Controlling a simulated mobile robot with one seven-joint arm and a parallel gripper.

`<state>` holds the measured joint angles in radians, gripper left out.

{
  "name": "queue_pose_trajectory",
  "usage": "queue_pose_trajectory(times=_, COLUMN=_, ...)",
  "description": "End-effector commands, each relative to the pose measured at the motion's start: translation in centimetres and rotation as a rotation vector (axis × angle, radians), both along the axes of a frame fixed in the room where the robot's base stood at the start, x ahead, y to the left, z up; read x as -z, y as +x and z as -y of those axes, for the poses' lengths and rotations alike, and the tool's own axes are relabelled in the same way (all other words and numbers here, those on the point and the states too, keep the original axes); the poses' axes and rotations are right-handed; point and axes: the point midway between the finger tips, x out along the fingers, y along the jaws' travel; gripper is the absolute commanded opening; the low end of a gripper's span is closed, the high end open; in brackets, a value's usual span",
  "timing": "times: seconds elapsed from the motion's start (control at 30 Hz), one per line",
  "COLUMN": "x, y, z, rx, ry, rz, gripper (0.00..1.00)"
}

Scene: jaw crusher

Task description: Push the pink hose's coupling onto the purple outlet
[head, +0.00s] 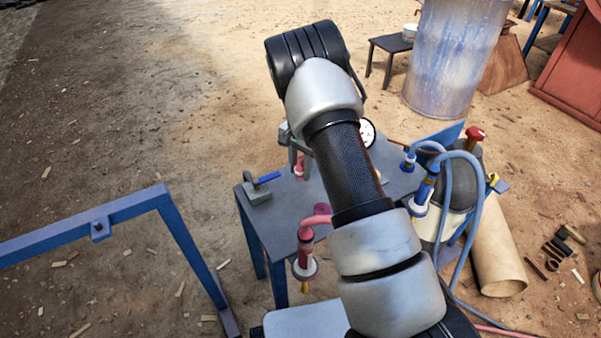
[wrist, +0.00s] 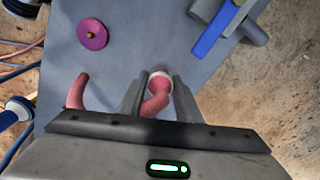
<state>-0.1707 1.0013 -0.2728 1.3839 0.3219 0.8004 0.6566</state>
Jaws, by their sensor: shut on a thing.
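My gripper (wrist: 158,84) is shut on the pink hose's coupling (wrist: 156,98), with one grey finger on each side. A pale ring shows at the coupling's far end. In the head view my arm hides most of the gripper, and a pink part (head: 299,169) shows below it, above the table. A round purple-magenta disc with a brass centre (wrist: 92,31), which looks like the purple outlet, lies on the grey tabletop, apart from the coupling. It also shows in the head view (head: 321,186), beside my arm. Its height is hard to tell.
A blue-handled valve (head: 262,183) stands at the table's left. A dark red coupling (head: 305,248) with a pink hose stub hangs at the front edge. Blue hoses (head: 427,184) and a gauge (head: 367,132) are at right. A blue frame (head: 120,212) stands left. Bare tabletop (wrist: 130,55) separates disc and coupling.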

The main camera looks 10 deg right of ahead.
Motion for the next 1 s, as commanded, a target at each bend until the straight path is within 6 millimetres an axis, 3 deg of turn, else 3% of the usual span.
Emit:
queue_pose_trajectory(times=0.03, x=-1.6, y=0.1, z=0.0, rx=0.000, ry=0.000, rz=0.005, gripper=0.11)
queue_pose_trajectory(times=0.2, x=-5.0, y=0.1, z=0.0, rx=0.000, ry=0.000, rz=0.004, gripper=0.11)
queue_pose_trajectory(times=0.4, x=-7.5, y=0.0, z=0.0, rx=-0.001, ry=0.000, rz=0.001, gripper=0.11)
queue_pose_trajectory(times=1.0, x=-7.9, y=-0.3, z=-0.1, rx=0.005, ry=0.000, rz=0.000, gripper=0.11)
